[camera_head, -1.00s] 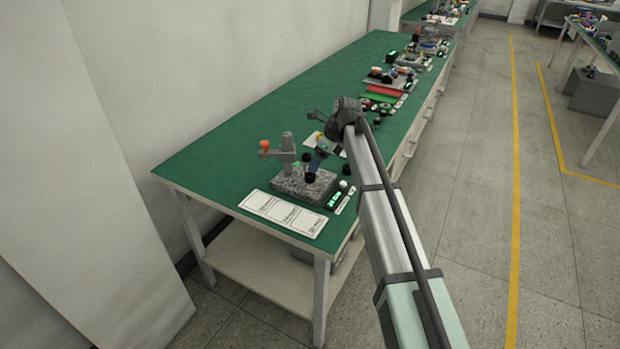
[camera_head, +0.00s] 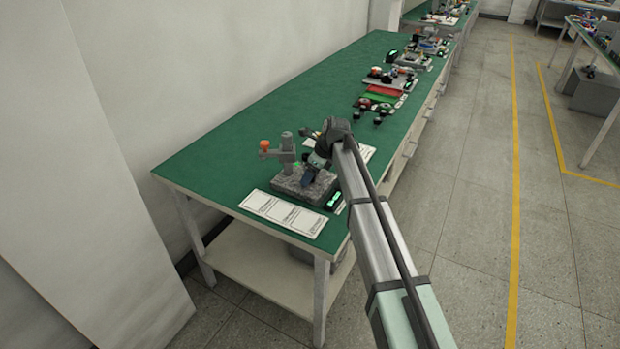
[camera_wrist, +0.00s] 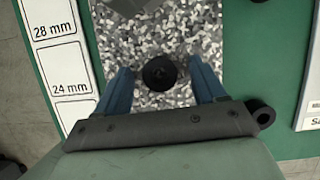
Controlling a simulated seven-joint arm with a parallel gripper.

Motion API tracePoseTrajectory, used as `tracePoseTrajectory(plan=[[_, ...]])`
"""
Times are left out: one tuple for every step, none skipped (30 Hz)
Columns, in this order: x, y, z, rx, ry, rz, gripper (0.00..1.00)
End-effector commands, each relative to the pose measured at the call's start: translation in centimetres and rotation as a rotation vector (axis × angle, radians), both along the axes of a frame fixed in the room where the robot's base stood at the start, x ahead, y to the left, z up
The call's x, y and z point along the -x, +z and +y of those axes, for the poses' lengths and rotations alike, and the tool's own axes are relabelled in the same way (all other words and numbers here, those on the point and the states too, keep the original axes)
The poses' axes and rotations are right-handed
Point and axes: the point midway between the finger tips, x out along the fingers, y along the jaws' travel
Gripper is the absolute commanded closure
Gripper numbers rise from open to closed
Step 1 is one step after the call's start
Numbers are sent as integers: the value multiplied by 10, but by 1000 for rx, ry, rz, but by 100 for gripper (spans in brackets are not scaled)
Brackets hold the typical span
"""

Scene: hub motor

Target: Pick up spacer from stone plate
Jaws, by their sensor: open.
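The stone plate (camera_head: 287,188) is a speckled grey slab near the front end of the green bench. It also fills the middle of the wrist view (camera_wrist: 185,30). The spacer (camera_wrist: 159,73) is a small dark round piece on the plate, seen from above in the wrist view. My gripper (camera_wrist: 162,78) is open, with one blue finger on each side of the spacer and a visible gap to both. In the head view my gripper (camera_head: 307,183) is over the plate and hides the spacer. Finger height above the plate is hard to tell.
A grey stand with an orange knob (camera_head: 264,145) rises from the plate's back left. A white card (camera_head: 283,213), marked 28 mm and 24 mm in the wrist view, lies beside the plate. A green-lit display (camera_head: 333,201) stands at its right. Other parts lie farther along the bench.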

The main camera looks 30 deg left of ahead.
Motion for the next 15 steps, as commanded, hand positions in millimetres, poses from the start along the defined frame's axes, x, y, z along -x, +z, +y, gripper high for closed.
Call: tracePoseTrajectory(plan=[[0,0,0,0,0,0,30],[0,0,0,0,0,0,30],[0,0,0,0,0,0,34],[0,0,0,0,0,0,37],[0,0,0,0,0,0,40],[0,0,0,0,0,0,44],[0,0,0,0,0,0,46],[0,0,0,0,0,0,49],[0,0,0,0,0,0,53],[0,0,0,0,0,0,56],[0,0,0,0,0,0,59],[0,0,0,0,0,0,63],[0,0,0,0,0,0,66],[0,0,0,0,0,0,68],[0,0,0,0,0,0,72]])
